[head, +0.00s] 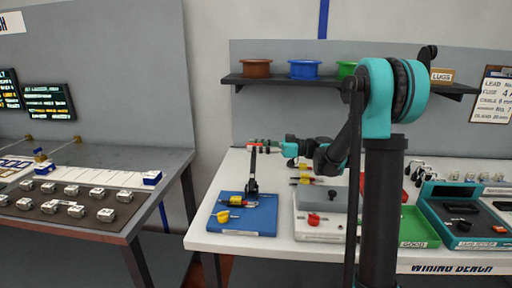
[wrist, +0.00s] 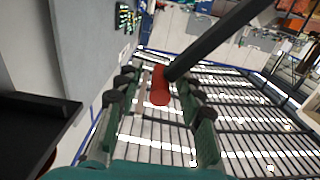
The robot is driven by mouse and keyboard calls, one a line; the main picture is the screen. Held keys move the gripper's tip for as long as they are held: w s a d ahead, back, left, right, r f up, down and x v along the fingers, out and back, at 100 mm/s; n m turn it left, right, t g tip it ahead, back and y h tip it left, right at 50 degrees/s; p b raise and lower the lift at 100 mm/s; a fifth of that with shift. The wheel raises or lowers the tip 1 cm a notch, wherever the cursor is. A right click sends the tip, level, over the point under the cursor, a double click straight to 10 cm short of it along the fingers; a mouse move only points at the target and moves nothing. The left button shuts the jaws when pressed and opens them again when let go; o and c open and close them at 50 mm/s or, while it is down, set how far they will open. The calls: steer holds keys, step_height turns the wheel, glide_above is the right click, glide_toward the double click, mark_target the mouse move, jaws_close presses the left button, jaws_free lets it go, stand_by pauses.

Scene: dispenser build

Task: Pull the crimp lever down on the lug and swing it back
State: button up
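The crimp lever (head: 253,170) is a black bar standing nearly upright from the crimp tool on the blue base plate (head: 262,224). Its red handle (wrist: 160,84) lies between my fingers in the wrist view, and the black bar (wrist: 215,40) runs off to the upper right. My gripper (head: 262,145) is at the lever's top in the head view. Its fingers (wrist: 159,88) are spread, with a visible gap on each side of the handle. A yellow-and-red piece (head: 236,202) sits at the lever's foot; the lug itself is too small to make out.
A yellow piece (head: 223,216) lies on the blue plate's left part. A grey-white box with a red knob (head: 313,219) stands right of the plate. A green tray (head: 418,228) and teal tester (head: 465,220) are farther right. A shelf (head: 330,83) with spools hangs behind.

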steer(key=shift+c, duration=0.2)
jaws_close()
